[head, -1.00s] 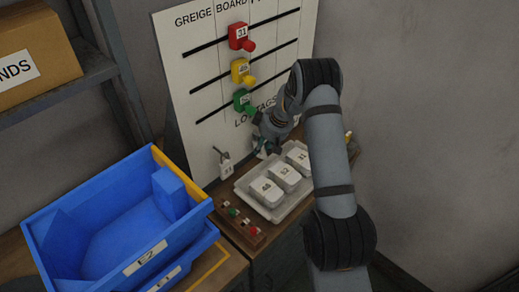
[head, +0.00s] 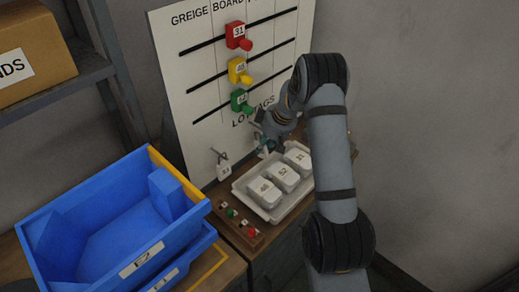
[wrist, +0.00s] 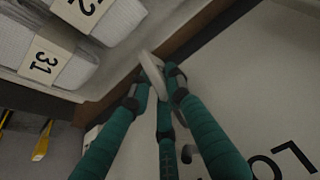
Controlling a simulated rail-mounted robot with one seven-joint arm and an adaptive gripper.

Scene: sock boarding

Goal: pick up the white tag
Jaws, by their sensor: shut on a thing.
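A pale white tag (wrist: 152,72) is seen nearly edge-on between the teal fingertips of my gripper (wrist: 158,82) in the wrist view. My gripper is shut on it, close to the lower part of the board. In the head view my gripper (head: 266,146) is at the board's foot, behind the tray, and the held tag is mostly hidden there. Another white tag (head: 223,170) with dark marks hangs from a hook to the left, apart from my gripper.
A pale tray (head: 247,196) holds labelled white sock bundles in front of my gripper. The white board (head: 195,80) carries red, yellow and green clips on rails. A small wooden block with coloured buttons (head: 240,229) and a blue bin (head: 105,195) stand left.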

